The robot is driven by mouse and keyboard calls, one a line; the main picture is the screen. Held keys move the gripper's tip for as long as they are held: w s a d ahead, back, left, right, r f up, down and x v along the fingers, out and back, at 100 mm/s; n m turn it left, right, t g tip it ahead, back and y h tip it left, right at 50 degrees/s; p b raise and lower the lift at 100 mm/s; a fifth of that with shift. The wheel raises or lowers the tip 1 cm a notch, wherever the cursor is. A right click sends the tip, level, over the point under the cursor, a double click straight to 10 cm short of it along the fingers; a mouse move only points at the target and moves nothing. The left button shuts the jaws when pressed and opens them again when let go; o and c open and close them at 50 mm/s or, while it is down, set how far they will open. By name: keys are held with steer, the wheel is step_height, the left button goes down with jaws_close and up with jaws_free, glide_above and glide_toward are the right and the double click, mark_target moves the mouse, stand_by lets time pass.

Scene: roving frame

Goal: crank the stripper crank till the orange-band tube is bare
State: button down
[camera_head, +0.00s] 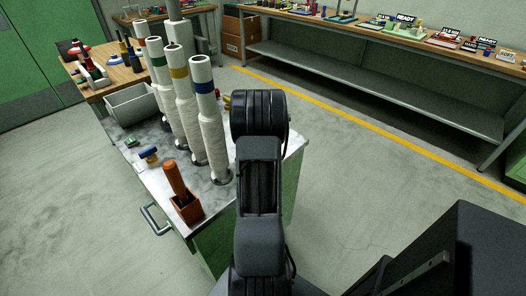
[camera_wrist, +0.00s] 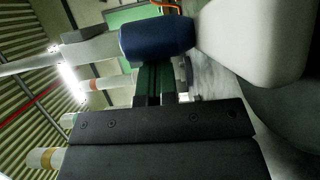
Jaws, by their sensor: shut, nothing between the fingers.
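Several tall white tubes wrapped in pale yarn stand in a row on the cabinet top in the head view. Their bands include blue (camera_head: 204,87), yellow (camera_head: 178,73) and green (camera_head: 158,61). In the wrist view one tube farther off has a reddish-orange band (camera_wrist: 94,85). The blue band of another tube (camera_wrist: 155,38) is close beyond my fingertips. My gripper (camera_wrist: 163,68) is shut and empty; whether it touches that tube I cannot tell. My arm hides it in the head view. I cannot make out the stripper crank.
An orange-brown holder with an upright handle (camera_head: 182,196) stands at the cabinet's near corner. A grey bin (camera_head: 131,104) is on its left side. Small red and yellow pieces (camera_head: 227,101) show behind the blue-band tube. A long shelf bench (camera_head: 390,88) runs behind, with open floor before it.

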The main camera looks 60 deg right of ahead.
steer(key=shift+w+d+f+m+g+h+b, duration=0.2)
steer(key=shift+m+g+h+b, duration=0.2)
steer(key=shift+b, duration=1.5)
steer(key=shift+w+d+f+m+g+h+b, duration=0.1)
steer(key=shift+f+m+g+h+b, duration=0.3)
steer(key=shift+b, duration=1.5)
steer(key=shift+d+r+h+b, duration=0.25)
steer(key=shift+r+h+b, duration=0.25)
steer(key=shift+b, duration=0.85)
steer(key=shift+r, duration=0.1)
steer(key=p+v, duration=0.1)
steer(key=v, duration=1.2)
steer(key=shift+s+a+r, duration=0.1)
steer(key=shift+s+a, duration=0.15)
steer(key=shift+s, duration=0.05)
